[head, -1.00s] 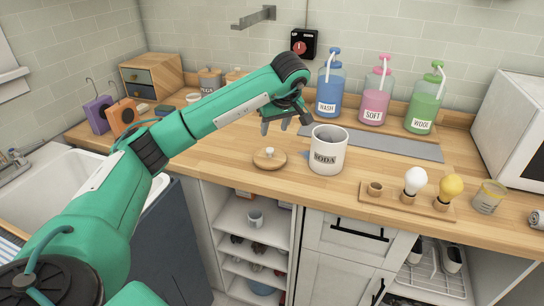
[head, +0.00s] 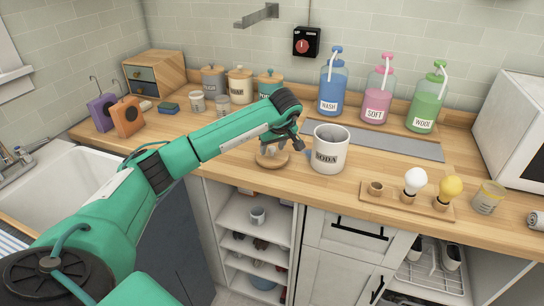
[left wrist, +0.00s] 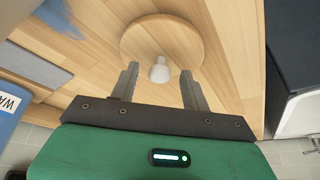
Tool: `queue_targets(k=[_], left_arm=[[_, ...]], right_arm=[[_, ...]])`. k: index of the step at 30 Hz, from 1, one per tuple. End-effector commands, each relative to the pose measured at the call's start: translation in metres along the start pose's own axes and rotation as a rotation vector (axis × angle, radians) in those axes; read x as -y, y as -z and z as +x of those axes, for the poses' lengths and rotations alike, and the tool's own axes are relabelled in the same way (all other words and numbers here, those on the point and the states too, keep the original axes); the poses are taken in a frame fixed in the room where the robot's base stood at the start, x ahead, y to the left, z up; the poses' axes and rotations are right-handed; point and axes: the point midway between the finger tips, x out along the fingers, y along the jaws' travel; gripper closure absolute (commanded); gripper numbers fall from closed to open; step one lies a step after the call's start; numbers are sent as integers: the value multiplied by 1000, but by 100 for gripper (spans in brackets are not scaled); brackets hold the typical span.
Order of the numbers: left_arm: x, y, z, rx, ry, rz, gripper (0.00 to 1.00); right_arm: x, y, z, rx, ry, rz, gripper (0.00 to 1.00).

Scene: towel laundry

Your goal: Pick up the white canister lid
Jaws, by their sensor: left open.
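The white canister's lid (head: 271,162) is a round wooden disc with a white knob, lying flat on the wooden counter left of the open white SODA canister (head: 330,150). The lid also shows in the left wrist view (left wrist: 178,28), with its knob (left wrist: 160,72) upright between the finger ends. My left gripper (head: 271,150) is open and low over the lid, pointing down. The fingers stand either side of the knob with gaps and partly hide the lid in the head view. My right gripper is not in view.
The light-bulb board (head: 388,191) lies to the right. The blue WASH bottle (head: 332,90), pink bottle (head: 377,98) and green bottle (head: 425,103) stand behind a grey mat (head: 400,143). Lidded canisters (head: 240,85) stand at the back left. The counter's front edge is close to the lid.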

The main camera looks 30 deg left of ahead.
Motion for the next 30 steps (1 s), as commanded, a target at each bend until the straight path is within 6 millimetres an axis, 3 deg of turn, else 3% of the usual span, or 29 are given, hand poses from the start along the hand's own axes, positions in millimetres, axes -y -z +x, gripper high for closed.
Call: queue_targets(k=[3,10,23,30], left_arm=[[0,0,0,0,0,0,55],[0,0,0,0,0,-1,100],[0,4,-8,-2,-1,-2,100],[-1,19,-43,-5,-4,-4,100]], right_arm=[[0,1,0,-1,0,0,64],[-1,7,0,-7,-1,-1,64],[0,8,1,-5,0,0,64],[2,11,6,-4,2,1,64]])
